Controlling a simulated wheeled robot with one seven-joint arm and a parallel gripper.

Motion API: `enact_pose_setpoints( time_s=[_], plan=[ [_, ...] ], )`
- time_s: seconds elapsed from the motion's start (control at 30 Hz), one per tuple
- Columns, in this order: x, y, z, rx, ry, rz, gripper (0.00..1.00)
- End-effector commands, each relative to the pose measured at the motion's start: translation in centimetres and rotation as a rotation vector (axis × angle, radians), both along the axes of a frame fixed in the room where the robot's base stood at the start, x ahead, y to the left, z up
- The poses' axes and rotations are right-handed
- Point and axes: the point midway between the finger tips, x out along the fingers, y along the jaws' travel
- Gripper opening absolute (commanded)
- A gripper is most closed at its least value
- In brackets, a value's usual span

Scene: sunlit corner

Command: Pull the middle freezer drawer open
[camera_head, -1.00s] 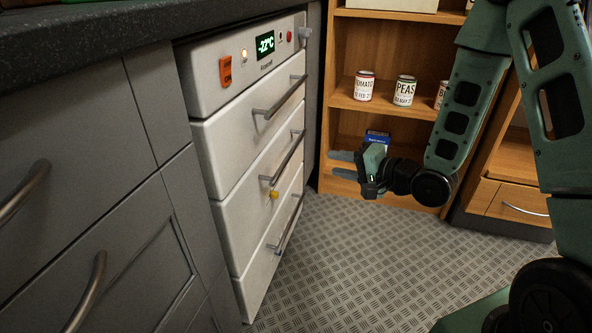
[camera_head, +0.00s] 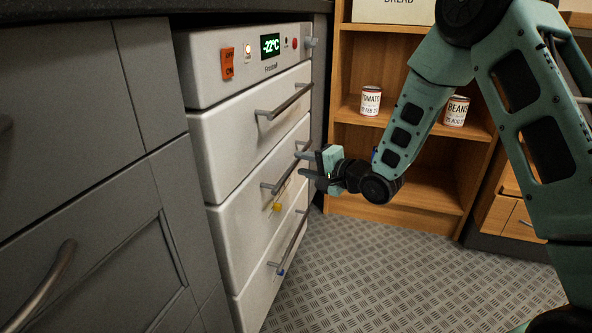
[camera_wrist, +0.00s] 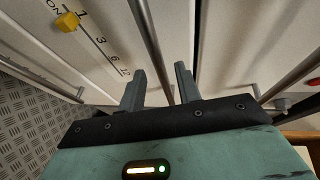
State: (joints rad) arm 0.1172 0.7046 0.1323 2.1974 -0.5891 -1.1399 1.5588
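The white freezer (camera_head: 245,65) has three drawers, and all look shut.
The top drawer handle (camera_head: 284,101) and bottom drawer handle (camera_head: 288,246) lie above and below. Grey cabinets (camera_head: 80,200) stand at the left. A wooden shelf (camera_head: 345,110) with cans stands behind my arm. The patterned floor (camera_head: 380,270) in front of the freezer is clear.

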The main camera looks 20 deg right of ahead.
Motion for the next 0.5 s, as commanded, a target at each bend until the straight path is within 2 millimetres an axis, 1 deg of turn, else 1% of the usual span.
enact_pose_setpoints(
  time_s=[0.03,0.1,0.2,0.33,0.5],
  plan=[
    [0.7,0.6,-0.4,0.001,-0.003,0.001,0.34],
    [1.5,1.0,-0.6,0.001,-0.002,0.001,0.34],
    [2.3,1.5,-0.7,-0.001,0.0,0.001,0.34],
    [2.8,1.7,-0.6,0.001,-0.001,0.0,0.34],
    [2.9,1.8,-0.6,0.0,0.001,0.0,0.34]
  ],
)
